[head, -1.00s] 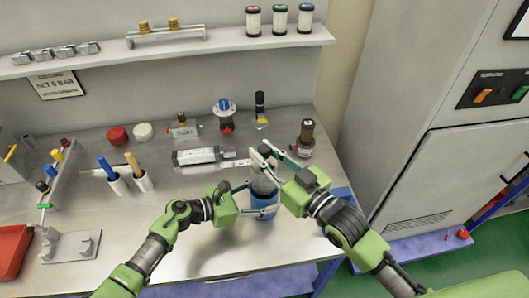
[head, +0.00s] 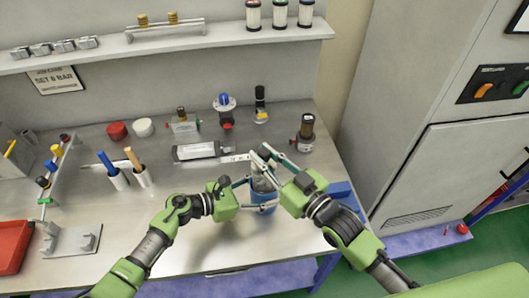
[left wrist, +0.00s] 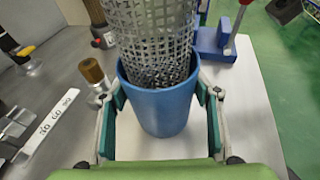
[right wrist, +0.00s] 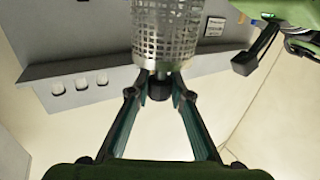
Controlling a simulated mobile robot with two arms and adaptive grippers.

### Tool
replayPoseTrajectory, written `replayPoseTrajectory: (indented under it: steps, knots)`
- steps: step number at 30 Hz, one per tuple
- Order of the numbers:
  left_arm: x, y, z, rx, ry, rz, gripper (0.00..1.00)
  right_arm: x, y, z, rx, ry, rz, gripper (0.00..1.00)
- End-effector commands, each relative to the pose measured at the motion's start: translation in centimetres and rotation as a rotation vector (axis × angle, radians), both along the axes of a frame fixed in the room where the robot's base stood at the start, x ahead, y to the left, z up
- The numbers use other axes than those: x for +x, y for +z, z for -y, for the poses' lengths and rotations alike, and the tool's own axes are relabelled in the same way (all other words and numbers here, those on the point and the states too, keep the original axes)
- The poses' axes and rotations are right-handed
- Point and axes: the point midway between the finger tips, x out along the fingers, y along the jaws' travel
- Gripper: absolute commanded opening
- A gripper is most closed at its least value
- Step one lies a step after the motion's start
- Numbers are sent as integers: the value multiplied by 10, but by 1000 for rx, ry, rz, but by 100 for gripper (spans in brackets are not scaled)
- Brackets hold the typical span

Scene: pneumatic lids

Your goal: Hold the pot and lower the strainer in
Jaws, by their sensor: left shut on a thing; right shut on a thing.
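A blue pot (head: 264,220) stands on the bench near its right front. My left gripper (head: 261,196) is shut on the pot, with a finger on either side below the rim in the left wrist view (left wrist: 162,104). A grey perforated metal strainer (left wrist: 150,38) is upright over the pot, its lower end at the mouth or just inside. I cannot tell how deep it reaches. My right gripper (right wrist: 157,92) is shut on the strainer's black knob (right wrist: 159,87). The strainer also shows between the grippers in the head view (head: 261,184).
A blue block (head: 340,193) is at the bench's right edge. Handled tools in white holders (head: 117,178) stand left. The front middle of the bench is clear.

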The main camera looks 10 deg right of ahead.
Motion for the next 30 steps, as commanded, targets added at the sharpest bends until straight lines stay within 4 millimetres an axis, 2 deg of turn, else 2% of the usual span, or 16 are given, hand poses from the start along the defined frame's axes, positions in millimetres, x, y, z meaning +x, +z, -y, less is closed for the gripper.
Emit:
replayPoseTrajectory:
  steps: [1,30]
  knots:
    - [-5,-10,-2,13,-4,-11,38,0,-3,0,0,0,1,0]
    - [-5,-10,-2,13,-4,-11,38,0,-41,0,0,1,1,0]
